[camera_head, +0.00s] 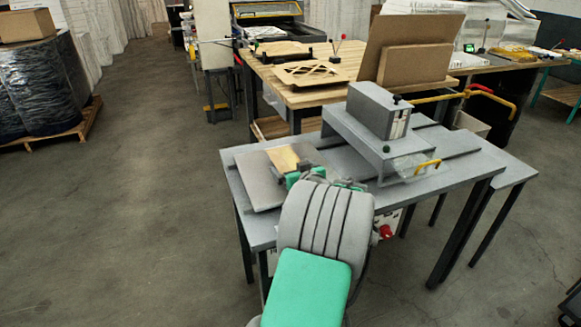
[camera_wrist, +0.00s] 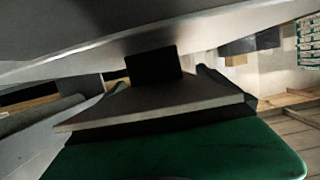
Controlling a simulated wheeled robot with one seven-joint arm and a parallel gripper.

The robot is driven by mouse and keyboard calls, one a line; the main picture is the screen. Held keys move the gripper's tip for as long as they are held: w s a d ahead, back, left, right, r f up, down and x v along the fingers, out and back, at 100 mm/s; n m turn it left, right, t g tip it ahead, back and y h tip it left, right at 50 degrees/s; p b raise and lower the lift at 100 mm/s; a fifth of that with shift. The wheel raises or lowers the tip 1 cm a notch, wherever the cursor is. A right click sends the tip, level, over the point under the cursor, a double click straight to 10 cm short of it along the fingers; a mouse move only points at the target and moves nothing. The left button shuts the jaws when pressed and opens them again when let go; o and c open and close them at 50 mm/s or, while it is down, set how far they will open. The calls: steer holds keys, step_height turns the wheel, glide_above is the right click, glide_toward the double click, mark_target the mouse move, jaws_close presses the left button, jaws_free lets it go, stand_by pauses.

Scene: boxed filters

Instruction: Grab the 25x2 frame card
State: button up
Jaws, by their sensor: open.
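My gripper (camera_head: 303,178) is over the left part of the grey metal table, beside a flat grey plate (camera_head: 258,187). A small tan piece (camera_head: 284,158) lies at the plate's far right, just beyond the gripper; I cannot tell whether it is the 25x2 frame card. My gripper is open, and my own arm hides part of it in the head view. In the wrist view a thin grey-beige slab (camera_wrist: 160,108) lies close in front of the camera above a green surface, with a black block (camera_wrist: 153,65) behind it. No label can be read.
A grey machine (camera_head: 379,111) with a clear guard and yellow handle stands on the table (camera_head: 462,165), right of my gripper. Behind is a wooden table (camera_head: 347,92) with a tan cut-out frame sheet (camera_head: 311,74) and cardboard pieces (camera_head: 415,64).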

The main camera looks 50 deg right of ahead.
steer(key=c, duration=1.3)
steer(key=shift+o, duration=0.2)
